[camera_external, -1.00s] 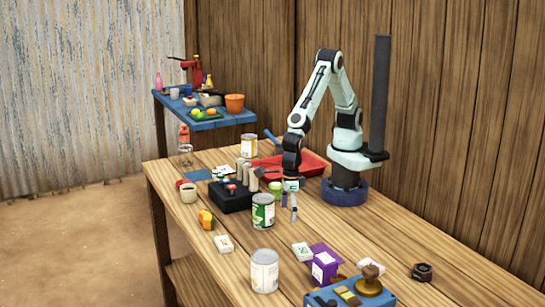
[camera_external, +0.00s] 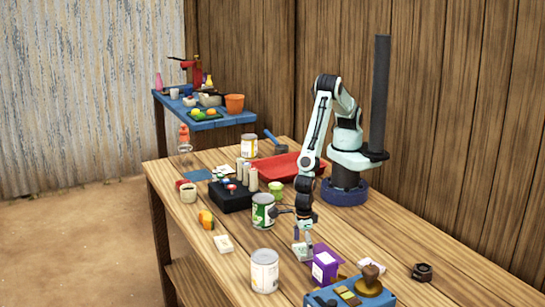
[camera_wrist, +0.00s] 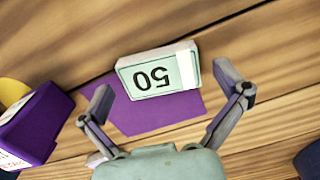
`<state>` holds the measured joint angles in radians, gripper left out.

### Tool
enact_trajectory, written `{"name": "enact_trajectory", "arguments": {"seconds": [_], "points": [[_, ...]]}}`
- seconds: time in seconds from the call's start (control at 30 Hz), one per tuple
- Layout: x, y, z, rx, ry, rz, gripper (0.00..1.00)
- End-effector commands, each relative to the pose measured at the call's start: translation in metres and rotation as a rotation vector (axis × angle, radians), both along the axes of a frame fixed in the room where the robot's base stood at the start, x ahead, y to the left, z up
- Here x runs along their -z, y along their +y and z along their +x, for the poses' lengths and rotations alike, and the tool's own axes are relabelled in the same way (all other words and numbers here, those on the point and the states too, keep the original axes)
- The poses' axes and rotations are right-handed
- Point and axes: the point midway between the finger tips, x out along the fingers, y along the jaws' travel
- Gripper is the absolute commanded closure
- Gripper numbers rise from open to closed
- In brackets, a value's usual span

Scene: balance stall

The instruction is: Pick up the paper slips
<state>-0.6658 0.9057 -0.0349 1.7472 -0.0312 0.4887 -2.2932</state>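In the external view the bundle (camera_external: 301,252) is partly covered by my gripper. My gripper (camera_wrist: 164,84) is open and empty, its two fingers spread on either side of the bundle's near side. In the external view my gripper (camera_external: 303,240) is low above the bundle. Another similar slip bundle (camera_external: 223,244) lies at the table's left edge.
A purple box (camera_external: 325,266) stands close beside the bundle. A green can (camera_external: 262,212) and a pale can (camera_external: 264,271) stand to the left. A blue tray (camera_external: 340,298) with a stamp (camera_external: 370,280) is in front.

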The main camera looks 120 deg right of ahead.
Motion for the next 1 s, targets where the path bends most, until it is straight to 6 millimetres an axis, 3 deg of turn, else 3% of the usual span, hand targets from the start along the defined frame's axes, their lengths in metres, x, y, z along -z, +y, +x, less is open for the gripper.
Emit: {"name": "enact_trajectory", "arguments": {"seconds": [0.03,0.1,0.13,0.63,0.8,1.0], "points": [[0.0,0.0,0.0,0.0,0.0,0.0,0.25],[0.0,0.0,0.0,0.0,0.0,0.0,0.47],[0.0,0.0,0.0,0.0,0.0,0.0,0.52],[-0.009,0.0,0.0,0.0,-0.001,0.001,0.52],[-0.038,-0.002,-0.002,0.001,-0.003,0.001,0.52],[-0.088,-0.028,-0.037,0.001,-0.004,0.003,0.52]]}}
